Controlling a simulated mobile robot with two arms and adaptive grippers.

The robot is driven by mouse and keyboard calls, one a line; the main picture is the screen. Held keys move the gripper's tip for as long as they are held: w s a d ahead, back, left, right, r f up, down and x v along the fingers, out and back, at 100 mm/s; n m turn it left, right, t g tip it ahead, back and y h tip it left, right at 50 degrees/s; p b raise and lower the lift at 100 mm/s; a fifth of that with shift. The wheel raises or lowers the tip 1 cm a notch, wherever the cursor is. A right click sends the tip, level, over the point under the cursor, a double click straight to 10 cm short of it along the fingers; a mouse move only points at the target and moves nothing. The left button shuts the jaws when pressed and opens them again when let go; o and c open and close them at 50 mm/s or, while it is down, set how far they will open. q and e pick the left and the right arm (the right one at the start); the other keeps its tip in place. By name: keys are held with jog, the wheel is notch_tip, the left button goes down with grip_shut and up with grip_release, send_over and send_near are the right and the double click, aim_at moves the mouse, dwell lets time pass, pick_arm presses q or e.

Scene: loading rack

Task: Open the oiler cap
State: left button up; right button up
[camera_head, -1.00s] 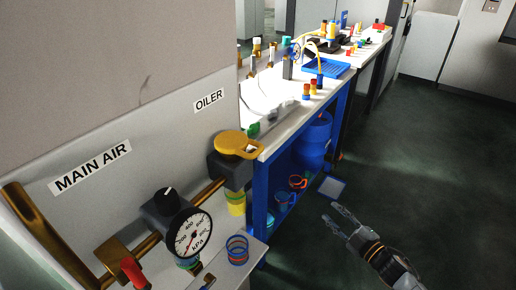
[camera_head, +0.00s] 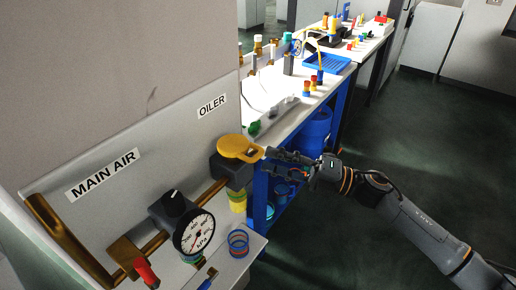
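The oiler cap (camera_head: 237,147) is a round yellow lid with a loop tab on its right side. It lies flat on the dark oiler block (camera_head: 231,172), below the OILER label (camera_head: 211,106). My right gripper (camera_head: 271,163) reaches in from the right. Its fingertips are at the cap's tab. The two fingers are apart, one level with the tab and one lower. I cannot tell whether the upper finger touches the tab. My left gripper is not in view.
A pressure gauge (camera_head: 196,232), a black knob (camera_head: 173,204) and a brass pipe (camera_head: 66,236) with a red handle (camera_head: 146,272) are at lower left. Colored rings (camera_head: 238,242) lie on the ledge. A blue-framed workbench (camera_head: 335,106) with bottles and a blue tray (camera_head: 325,64) stands behind.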

aim_at(258, 154)
jog(key=shift+p+x, duration=0.5)
jog(key=shift+x, duration=1.65)
jog(key=shift+w, duration=0.1)
jog(key=shift+c, duration=0.4)
grip_shut()
